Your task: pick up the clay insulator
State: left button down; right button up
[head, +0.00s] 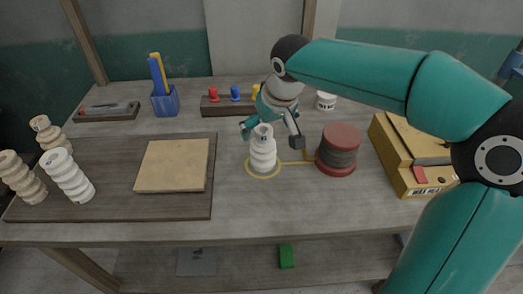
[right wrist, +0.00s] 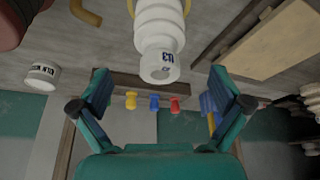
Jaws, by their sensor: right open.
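A white ribbed clay insulator (head: 263,152) stands upright inside a yellow ring on the table. In the right wrist view the insulator (right wrist: 159,38) shows a dark "U3"-like mark on its end. My right gripper (head: 271,134) is open at the insulator's top, with its fingers spread to either side. In the right wrist view the insulator's end lies between and just beyond the open fingers (right wrist: 158,85), with gaps on both sides. More insulators stand or lean at the left: a white one (head: 69,178) and two beige ones (head: 21,178) (head: 48,133). My left gripper is not in view.
A red-ended dark spool (head: 338,148) stands close right of the ring. A yellow box (head: 412,155) is farther right. A dark board (head: 195,204) with a tan slab (head: 172,166) lies left. A plug rack (head: 222,107) and white cup (head: 326,101) are behind. The table front is clear.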

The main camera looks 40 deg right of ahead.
aim_at(261, 143)
jog(key=x, duration=0.8)
jog(key=shift+c, duration=0.2)
jog(key=c, duration=1.7)
jog(key=shift+c, duration=0.2)
jog(key=shift+r, duration=0.2)
notch_tip(261, 143, up, 20)
jog(key=p, duration=0.3)
jog(key=shift+f, duration=0.2)
